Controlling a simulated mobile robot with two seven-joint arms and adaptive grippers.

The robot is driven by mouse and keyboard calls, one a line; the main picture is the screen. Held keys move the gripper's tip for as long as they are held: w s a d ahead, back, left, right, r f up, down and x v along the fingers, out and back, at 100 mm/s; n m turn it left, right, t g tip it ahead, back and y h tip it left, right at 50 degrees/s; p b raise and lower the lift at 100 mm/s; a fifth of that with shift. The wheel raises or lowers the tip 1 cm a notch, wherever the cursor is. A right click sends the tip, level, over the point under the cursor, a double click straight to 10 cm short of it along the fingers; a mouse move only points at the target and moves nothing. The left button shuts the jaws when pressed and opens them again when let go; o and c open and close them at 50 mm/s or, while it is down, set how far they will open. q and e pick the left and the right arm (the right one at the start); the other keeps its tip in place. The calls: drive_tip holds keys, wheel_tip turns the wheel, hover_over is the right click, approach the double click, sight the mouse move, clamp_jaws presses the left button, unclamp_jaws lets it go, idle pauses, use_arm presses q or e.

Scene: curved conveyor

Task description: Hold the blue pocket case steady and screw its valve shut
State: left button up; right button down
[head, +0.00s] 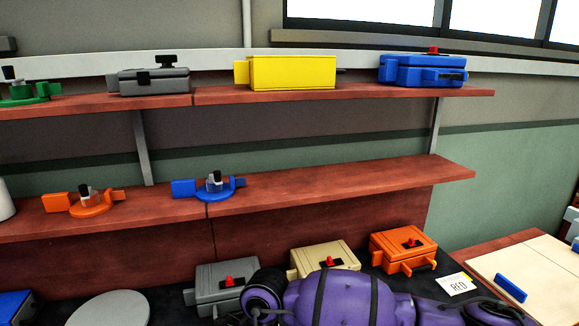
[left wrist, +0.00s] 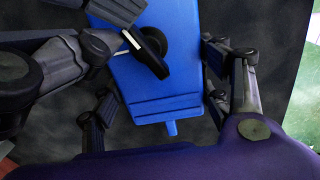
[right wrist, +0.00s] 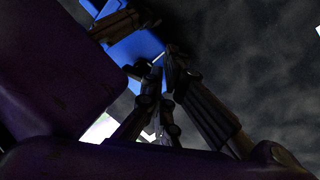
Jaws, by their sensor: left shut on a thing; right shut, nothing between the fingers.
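The blue case (left wrist: 165,88) fills the middle of the left wrist view, with ribs and a tab at its lower end. A black valve handle (left wrist: 150,52) stands on it at a slant. My left gripper (left wrist: 160,106) has its fingers along both sides of the case and is shut on it. In the right wrist view, part of the blue case (right wrist: 135,48) shows near the tips of my right gripper (right wrist: 157,70), which is shut and empty. Whether those tips touch the valve is hidden.
Shelves hold a yellow box (head: 292,73), another blue case with a red knob (head: 424,72), and orange (head: 92,205) and blue (head: 208,187) valve pieces. Grey (head: 228,280), tan (head: 328,258) and orange (head: 403,248) cases stand below, behind my purple arm.

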drive_tip(key=shift+s+f, duration=0.1)
drive_tip(key=shift+f, duration=0.1)
drive_tip(key=shift+w+d+r, duration=0.1)
drive_tip(key=shift+w+d, duration=0.05)
drive_tip(key=shift+w, duration=0.05)
drive_tip(key=shift+w+r, duration=0.15)
drive_tip(key=shift+r, duration=0.4)
wheel_tip(320, 180, up, 5)
drive_tip(key=shift+r, duration=0.1)
drive_tip(key=shift+s+d+f, duration=0.3)
drive_tip(key=shift+d+f, duration=0.1)
drive_tip(key=shift+f, duration=0.6)
drive_tip(key=shift+s+d+f, duration=0.3)
drive_tip(key=shift+d+f, duration=0.05)
drive_tip(key=shift+f, duration=0.7)
drive_tip(key=shift+s+d+f, duration=0.3)
drive_tip(key=shift+d+f, duration=0.1)
drive_tip(key=shift+f, duration=0.6)
